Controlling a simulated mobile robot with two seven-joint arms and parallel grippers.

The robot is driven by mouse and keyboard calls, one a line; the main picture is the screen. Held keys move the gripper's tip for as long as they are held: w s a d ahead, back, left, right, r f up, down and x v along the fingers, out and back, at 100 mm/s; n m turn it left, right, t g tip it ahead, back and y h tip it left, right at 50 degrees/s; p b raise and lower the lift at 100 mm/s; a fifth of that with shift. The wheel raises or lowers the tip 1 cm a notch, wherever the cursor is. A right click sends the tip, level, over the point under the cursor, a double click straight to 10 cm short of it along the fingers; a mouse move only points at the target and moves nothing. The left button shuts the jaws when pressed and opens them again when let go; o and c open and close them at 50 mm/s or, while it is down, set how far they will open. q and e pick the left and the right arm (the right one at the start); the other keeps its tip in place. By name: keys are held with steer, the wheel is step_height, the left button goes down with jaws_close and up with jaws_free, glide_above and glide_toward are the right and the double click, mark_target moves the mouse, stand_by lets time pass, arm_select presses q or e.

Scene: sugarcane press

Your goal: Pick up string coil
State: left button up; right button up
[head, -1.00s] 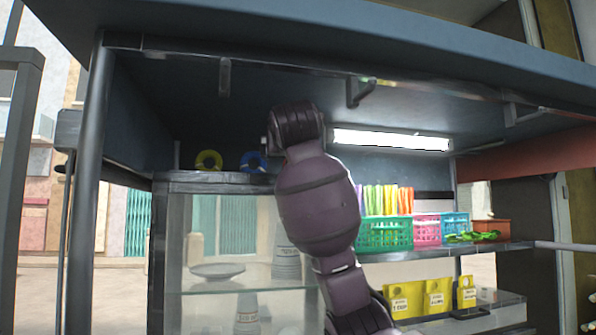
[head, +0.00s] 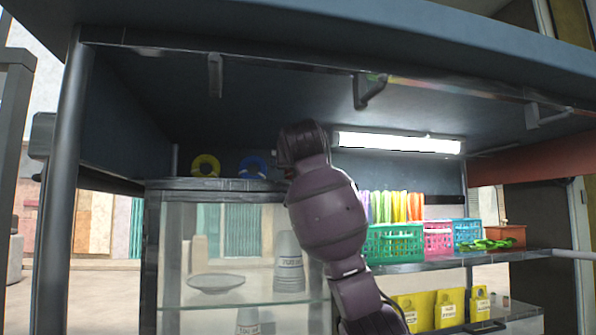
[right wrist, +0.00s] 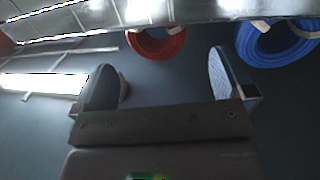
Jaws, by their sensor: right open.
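String coils lie on top of the glass cabinet (head: 225,185). In the head view I see a yellow coil (head: 206,166) and a blue coil (head: 253,167). The right wrist view shows a red coil (right wrist: 157,43) and the blue coil (right wrist: 275,42), both with pale ties. My right gripper (right wrist: 163,62) is open and empty. The red coil appears between and beyond its two fingers, apart from them; the blue coil is right of the right finger. In the head view my right arm hides the gripper and the red coil. My left gripper is not in view.
A lit lamp (head: 398,142) hangs under the stall roof, with brackets (head: 369,90) along its front beam. A shelf to the right holds a green basket (head: 394,240) with colourful sticks. A post (head: 68,190) stands at left. Cups (head: 289,262) are inside the cabinet.

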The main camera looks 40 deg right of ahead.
steer(key=p+x, duration=0.2)
steer(key=x, duration=0.3)
steer(key=shift+f, duration=0.2)
steer(key=shift+s, duration=0.1)
steer(key=c, duration=0.9)
steer(key=shift+o, duration=0.2)
steer(key=shift+d+r, duration=0.1)
